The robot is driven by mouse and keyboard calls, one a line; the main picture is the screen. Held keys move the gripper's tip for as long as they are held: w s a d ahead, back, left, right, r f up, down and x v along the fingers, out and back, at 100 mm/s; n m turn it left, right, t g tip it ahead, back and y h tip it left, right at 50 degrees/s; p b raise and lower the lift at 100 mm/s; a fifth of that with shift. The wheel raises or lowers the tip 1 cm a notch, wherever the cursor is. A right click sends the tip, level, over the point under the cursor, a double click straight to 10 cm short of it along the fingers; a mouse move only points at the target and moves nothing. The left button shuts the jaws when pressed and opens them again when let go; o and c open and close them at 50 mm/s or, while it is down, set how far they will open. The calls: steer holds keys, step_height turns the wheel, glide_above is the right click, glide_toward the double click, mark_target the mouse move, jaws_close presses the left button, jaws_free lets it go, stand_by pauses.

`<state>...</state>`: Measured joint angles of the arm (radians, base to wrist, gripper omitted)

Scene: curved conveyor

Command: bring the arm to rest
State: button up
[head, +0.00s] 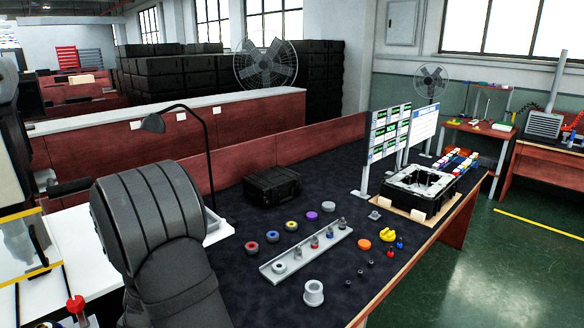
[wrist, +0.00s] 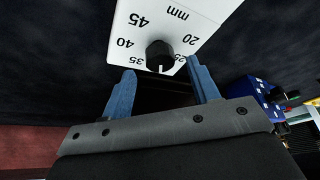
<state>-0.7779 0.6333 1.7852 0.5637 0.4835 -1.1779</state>
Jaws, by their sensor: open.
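My gripper (wrist: 160,68) shows in the wrist view with its two blue fingers spread apart and nothing between them. A white panel (wrist: 190,22) with printed numbers, "mm" and a black knob (wrist: 160,55) lies beyond the fingertips. The knob appears between the tips in the picture; I cannot tell how far off it is. In the head view a large dark grey link of my arm stands at the left front, and my gripper cannot be made out there.
Display boards (head: 391,132) stand at right. A blue device (wrist: 250,94) is at right in the wrist view.

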steer(key=x, duration=0.3)
steer(key=shift+d, duration=0.1)
steer(key=shift+w+r+n, duration=0.1)
steer(key=shift+r+n, duration=0.1)
steer(key=shift+n, duration=0.2)
steer(key=n+g, duration=0.1)
steer(key=n, duration=0.3)
steer(key=shift+w+g, duration=0.1)
steer(key=shift+g, duration=0.3)
steer(key=n, duration=0.2)
steer(key=n+g+h, duration=0.1)
steer(key=n, duration=0.2)
steer(key=shift+w+g, duration=0.15)
steer(key=shift+g, duration=0.15)
